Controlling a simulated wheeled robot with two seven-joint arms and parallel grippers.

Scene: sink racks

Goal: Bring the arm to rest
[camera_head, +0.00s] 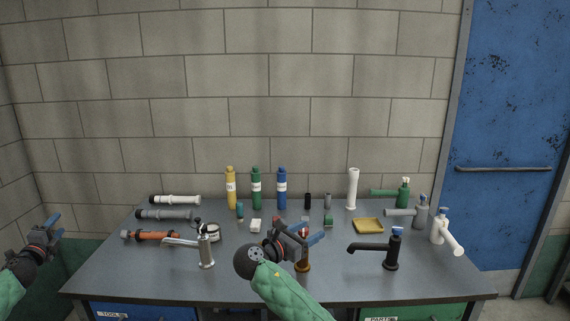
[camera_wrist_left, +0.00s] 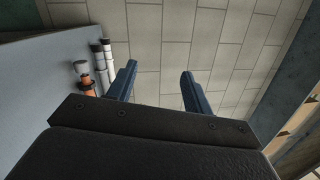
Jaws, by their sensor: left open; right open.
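My left gripper (camera_head: 50,228) is off the left end of the counter, open and empty. In the left wrist view its two blue fingers (camera_wrist_left: 158,82) stand apart with nothing between them. My right gripper (camera_head: 312,237) is over the front middle of the counter (camera_head: 240,288), its blue fingers pointing right. It is open, and nothing is clearly seen between its fingers. A brass-coloured faucet base (camera_head: 303,266) shows just below it, partly hidden by the gripper.
A chrome faucet (camera_head: 206,250) and a black faucet (camera_head: 390,250) stand along the front. Yellow (camera_head: 231,190), green (camera_head: 256,190) and blue (camera_head: 282,190) bottles stand at the back. Pipes (camera_head: 160,214) lie at left.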

